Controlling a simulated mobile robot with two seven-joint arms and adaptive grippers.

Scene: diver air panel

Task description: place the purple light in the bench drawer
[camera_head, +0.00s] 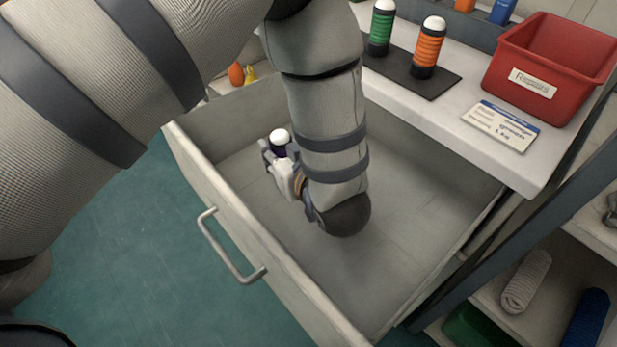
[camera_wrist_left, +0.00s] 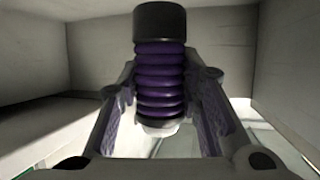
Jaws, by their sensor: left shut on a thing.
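The purple light (camera_wrist_left: 160,75) has a ribbed purple body, a black end and a white end. In the head view only its white dome (camera_head: 280,136) and a little of its dark purple body show. My left gripper (camera_head: 281,158) is shut on it, with one finger on each side in the left wrist view. The gripper and light are inside the open bench drawer (camera_head: 405,255), near its left side. The drawer is pulled out and otherwise looks empty. I cannot tell whether the light touches the drawer floor. My right gripper is not in view.
A green light (camera_head: 381,30) and an orange light (camera_head: 428,48) stand on a dark mat (camera_head: 398,76) on the bench. A red bin (camera_head: 548,75) and a label card (camera_head: 500,127) are to their right. The drawer handle (camera_head: 228,250) sticks out in front. Rolls lie on a lower shelf.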

